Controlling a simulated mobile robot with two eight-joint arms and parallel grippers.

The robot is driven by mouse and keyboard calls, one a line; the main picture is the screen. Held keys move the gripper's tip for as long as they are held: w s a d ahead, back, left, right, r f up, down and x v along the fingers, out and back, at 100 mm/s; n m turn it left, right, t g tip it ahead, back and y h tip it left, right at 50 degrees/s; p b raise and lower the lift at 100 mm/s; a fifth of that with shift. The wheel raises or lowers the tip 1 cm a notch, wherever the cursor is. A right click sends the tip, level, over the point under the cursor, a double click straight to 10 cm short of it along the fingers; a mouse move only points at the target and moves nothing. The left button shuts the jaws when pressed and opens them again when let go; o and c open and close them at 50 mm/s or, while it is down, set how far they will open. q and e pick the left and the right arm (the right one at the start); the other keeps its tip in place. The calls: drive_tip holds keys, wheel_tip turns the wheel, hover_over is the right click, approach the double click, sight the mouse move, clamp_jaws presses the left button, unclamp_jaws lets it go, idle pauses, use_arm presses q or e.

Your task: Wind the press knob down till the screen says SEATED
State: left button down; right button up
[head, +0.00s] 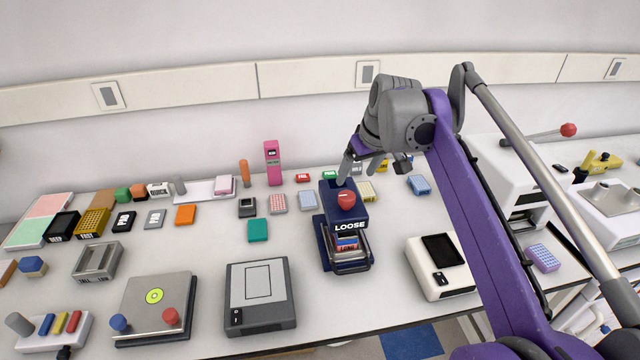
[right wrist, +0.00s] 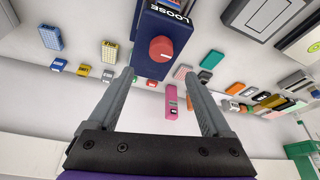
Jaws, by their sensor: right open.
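The dark blue press (head: 328,222) stands on the bench in the middle of the head view. Its screen (head: 350,226) reads LOOSE. A red knob (head: 346,201) sits on its top, with a pale mark on it. Below the screen, a small red and blue block (head: 347,244) shows inside the press. My right gripper (head: 360,172) is open and empty, just behind and above the knob. In the right wrist view the knob (right wrist: 161,48) lies beyond the fingertips and between their lines, not touched. My left gripper is not in view.
A grey flat device (head: 262,295) stands left of the press, and a white device with a dark screen (head: 440,262) to the right. Several small coloured blocks lie behind. A pink upright device (head: 272,163) stands at the back. My purple right arm covers the right side.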

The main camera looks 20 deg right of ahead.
sight(347, 195)
drive_tip(key=x, duration=1)
drive_tip(key=shift+s+f, duration=0.15)
drive_tip(key=shift+s, duration=0.05)
drive_tip(key=shift+c, duration=0.3)
clamp_jaws()
drive_tip(key=shift+m+h, duration=0.55)
drive_tip(key=shift+m, duration=0.85)
drive_tip(key=shift+m+h, duration=0.55)
drive_tip(key=shift+m, duration=0.85)
